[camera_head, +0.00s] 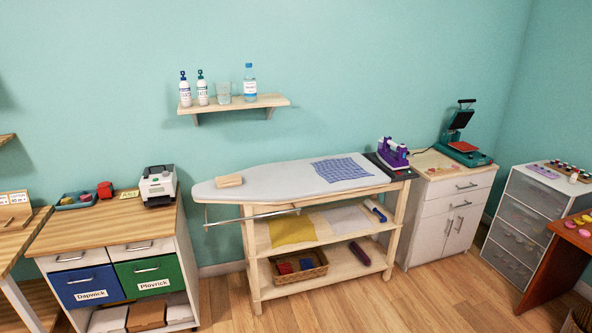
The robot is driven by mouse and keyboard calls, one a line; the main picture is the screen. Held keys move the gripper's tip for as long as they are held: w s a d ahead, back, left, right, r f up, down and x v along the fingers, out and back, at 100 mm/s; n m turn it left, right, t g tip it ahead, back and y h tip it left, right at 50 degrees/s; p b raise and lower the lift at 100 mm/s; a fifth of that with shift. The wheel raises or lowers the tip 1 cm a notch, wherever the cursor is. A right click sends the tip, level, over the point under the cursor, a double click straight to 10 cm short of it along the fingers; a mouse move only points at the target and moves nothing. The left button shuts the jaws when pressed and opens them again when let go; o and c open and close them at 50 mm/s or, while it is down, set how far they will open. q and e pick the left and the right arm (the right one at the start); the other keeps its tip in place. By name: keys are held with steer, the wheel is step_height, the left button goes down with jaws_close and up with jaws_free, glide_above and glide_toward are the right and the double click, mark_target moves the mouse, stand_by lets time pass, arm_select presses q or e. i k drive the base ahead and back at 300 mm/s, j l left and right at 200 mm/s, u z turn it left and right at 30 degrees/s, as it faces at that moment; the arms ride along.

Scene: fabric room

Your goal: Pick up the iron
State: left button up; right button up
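A purple and white iron (392,153) stands at the right end of the ironing board (268,182), on a dark rest pad (377,163). A blue checked cloth (340,169) lies flat on the board to the left of the iron. Neither of my grippers shows in the head view.
The board tops a wooden shelf unit (257,262) with a basket (300,267) below. A white cabinet (446,208) with a heat press (462,138) stands to the right. A drawer cabinet (108,231) stands left. A wall shelf (234,103) holds bottles. The floor (400,303) in front is clear.

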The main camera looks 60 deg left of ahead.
mark_target(391, 160)
steer(key=u, duration=1.7)
steer(key=i+z, duration=0.15)
steer(key=i, duration=0.35)
steer(key=i+j+z, duration=0.2)
steer(key=i, duration=0.25)
steer(key=i+z, duration=0.15)
steer(key=i, duration=0.35)
steer(key=i+j+z, duration=0.2)
steer(key=i, duration=0.25)
steer(key=i+j+z, duration=0.15)
steer(key=i+j, duration=0.15)
steer(key=i, duration=0.15)
